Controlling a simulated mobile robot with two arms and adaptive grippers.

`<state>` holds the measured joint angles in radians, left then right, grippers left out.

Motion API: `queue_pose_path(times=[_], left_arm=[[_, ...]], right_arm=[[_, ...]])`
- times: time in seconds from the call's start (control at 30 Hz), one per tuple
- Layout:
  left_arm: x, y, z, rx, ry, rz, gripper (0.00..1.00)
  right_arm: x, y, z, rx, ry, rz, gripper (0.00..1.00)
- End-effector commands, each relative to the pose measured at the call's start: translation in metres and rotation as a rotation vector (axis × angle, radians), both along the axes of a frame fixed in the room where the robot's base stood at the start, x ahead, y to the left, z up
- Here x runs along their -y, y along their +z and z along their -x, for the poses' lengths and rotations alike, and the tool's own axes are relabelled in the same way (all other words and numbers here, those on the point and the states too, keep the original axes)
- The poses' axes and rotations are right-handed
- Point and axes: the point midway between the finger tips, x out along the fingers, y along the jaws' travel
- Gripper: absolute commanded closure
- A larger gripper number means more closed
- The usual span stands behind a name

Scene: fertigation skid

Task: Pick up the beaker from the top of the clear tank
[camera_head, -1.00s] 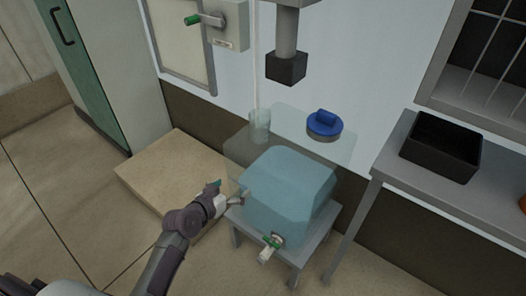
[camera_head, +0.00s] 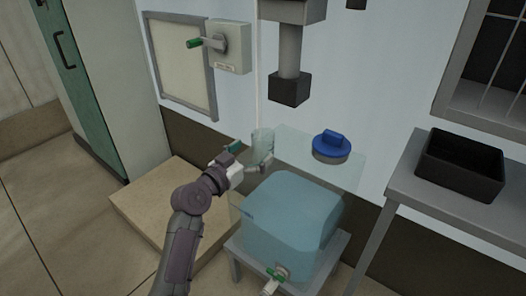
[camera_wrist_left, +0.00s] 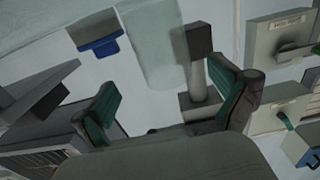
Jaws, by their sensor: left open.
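The beaker (camera_head: 262,142) is a clear, pale cup standing on the back left part of the clear tank's top (camera_head: 290,157). The tank holds blue liquid and has a blue lid (camera_head: 332,145) to the right of the beaker. My left gripper (camera_head: 249,158) is open and close in front of the beaker, at its left side. In the left wrist view the open fingers (camera_wrist_left: 166,98) show with green pads, and the tilted beaker (camera_wrist_left: 150,50) appears ahead, between and beyond them. I cannot tell whether a finger touches it. My right gripper is not in view.
A grey column with a dark block (camera_head: 289,89) hangs above the tank's back. A grey box with a green-tipped handle (camera_head: 228,45) is on the wall. A black bin (camera_head: 460,165) stands on the table at right. A low tan platform (camera_head: 150,205) lies left of the tank.

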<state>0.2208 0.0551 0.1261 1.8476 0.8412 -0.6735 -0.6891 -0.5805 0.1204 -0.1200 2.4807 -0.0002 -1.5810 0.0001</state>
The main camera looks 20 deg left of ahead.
Motion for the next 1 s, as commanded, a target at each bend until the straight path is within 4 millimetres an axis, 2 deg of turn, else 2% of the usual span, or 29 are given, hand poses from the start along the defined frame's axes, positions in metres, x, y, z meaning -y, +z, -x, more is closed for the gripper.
queue_pose_path(times=[0.33,0.67,1.0], left_arm=[[0.01,0.0,-0.045,-0.001,0.0,0.003,0.02],[0.012,0.0,-0.051,-0.001,0.001,0.0,0.02],[0.012,0.0,-0.051,-0.001,0.001,0.0,0.59]], right_arm=[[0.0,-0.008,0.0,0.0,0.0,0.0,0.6],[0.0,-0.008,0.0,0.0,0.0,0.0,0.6],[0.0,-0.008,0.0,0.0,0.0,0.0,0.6]])
